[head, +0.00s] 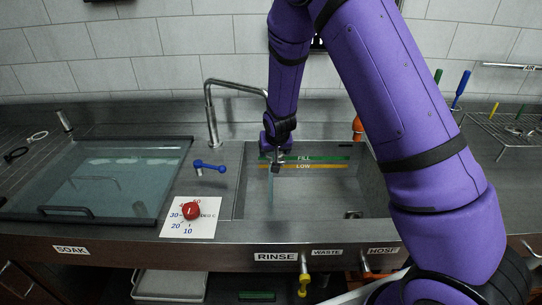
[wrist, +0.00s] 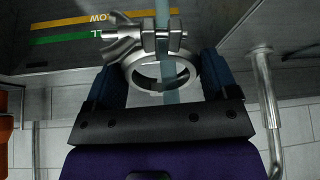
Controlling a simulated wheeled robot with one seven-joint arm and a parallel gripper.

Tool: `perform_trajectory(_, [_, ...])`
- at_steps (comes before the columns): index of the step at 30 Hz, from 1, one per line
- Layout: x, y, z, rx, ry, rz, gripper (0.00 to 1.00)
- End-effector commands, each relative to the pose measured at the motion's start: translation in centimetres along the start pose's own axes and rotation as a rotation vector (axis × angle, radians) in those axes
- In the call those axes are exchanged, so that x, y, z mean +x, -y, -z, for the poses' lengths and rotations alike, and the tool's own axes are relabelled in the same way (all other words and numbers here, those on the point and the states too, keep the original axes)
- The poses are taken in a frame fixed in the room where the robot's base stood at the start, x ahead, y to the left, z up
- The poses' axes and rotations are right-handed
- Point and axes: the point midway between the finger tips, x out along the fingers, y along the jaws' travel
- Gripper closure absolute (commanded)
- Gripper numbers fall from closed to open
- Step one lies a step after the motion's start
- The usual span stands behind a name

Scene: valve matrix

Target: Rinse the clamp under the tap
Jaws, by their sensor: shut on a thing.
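My gripper (head: 276,152) reaches down into the rinse sink (head: 310,205). In the wrist view my gripper (wrist: 160,75) is shut on the clamp (wrist: 148,44), a shiny metal ring with a bolt and wing nut, held between the dark fingers. The clamp is small in the head view (head: 277,163). The tap (head: 210,110) arches over the sink, its spout end hidden behind my arm. A pale blue water stream (head: 271,190) falls below the gripper; in the wrist view the stream (wrist: 163,14) lines up with the clamp. Exact contact is hard to tell.
The blue tap lever (head: 209,167) and a red temperature knob (head: 191,211) sit left of the sink. A glass-lidded soak basin (head: 100,180) is at the left. A wire rack (head: 510,135) with coloured-handled tools stands at the right. FILL and LOW lines mark the sink's back wall.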

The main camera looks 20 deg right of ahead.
Motion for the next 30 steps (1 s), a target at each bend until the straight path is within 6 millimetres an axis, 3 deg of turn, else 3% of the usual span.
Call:
perform_trajectory(8, [-0.3, 0.1, -0.5, -0.001, 0.000, 0.001, 0.47])
perform_trajectory(30, [-2.7, 0.6, -5.0, -0.002, 0.001, 0.001, 0.47])
